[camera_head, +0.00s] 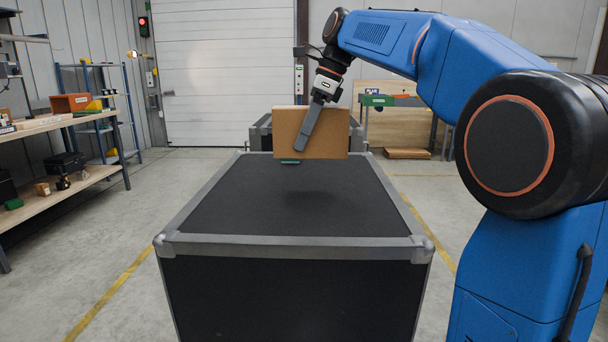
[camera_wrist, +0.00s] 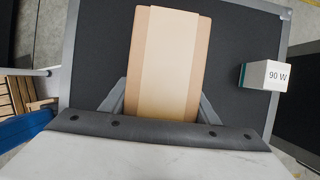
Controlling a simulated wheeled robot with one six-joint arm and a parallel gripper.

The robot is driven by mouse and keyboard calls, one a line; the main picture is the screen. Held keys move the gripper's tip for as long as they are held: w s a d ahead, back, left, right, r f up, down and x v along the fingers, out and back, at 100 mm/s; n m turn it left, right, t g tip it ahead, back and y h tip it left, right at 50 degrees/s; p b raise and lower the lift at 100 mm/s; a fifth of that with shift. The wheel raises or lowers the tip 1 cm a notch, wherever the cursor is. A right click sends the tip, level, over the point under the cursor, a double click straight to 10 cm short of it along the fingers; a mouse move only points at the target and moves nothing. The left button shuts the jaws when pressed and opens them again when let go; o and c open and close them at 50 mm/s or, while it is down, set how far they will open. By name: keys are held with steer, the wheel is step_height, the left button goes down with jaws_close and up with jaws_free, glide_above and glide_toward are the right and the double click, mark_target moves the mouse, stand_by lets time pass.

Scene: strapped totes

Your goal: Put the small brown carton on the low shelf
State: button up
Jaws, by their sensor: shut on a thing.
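The brown carton (camera_head: 282,133) is held upright above the far part of a black case. My gripper (camera_head: 300,145) is shut on it, with one grey finger across its near face. In the wrist view the carton (camera_wrist: 165,62) lies between the two fingers of my gripper (camera_wrist: 162,98). A soft shadow shows on the lid below it. A low wooden shelf (camera_head: 98,177) runs under the bench at the left, with small items on it. Its near end is cut off by the picture edge.
The black case (camera_head: 270,205) has a metal-edged, mostly bare lid. A white box marked 90 W (camera_wrist: 268,75) shows right of the carton in the wrist view. Another dark case (camera_head: 258,135) stands behind. Open floor (camera_head: 165,180) lies between case and bench.

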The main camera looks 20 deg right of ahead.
steer(key=shift+f, duration=4.6)
steer(key=shift+f, duration=0.15)
steer(key=o, duration=0.9)
steer(key=shift+f, duration=0.1)
steer(key=o, duration=0.4)
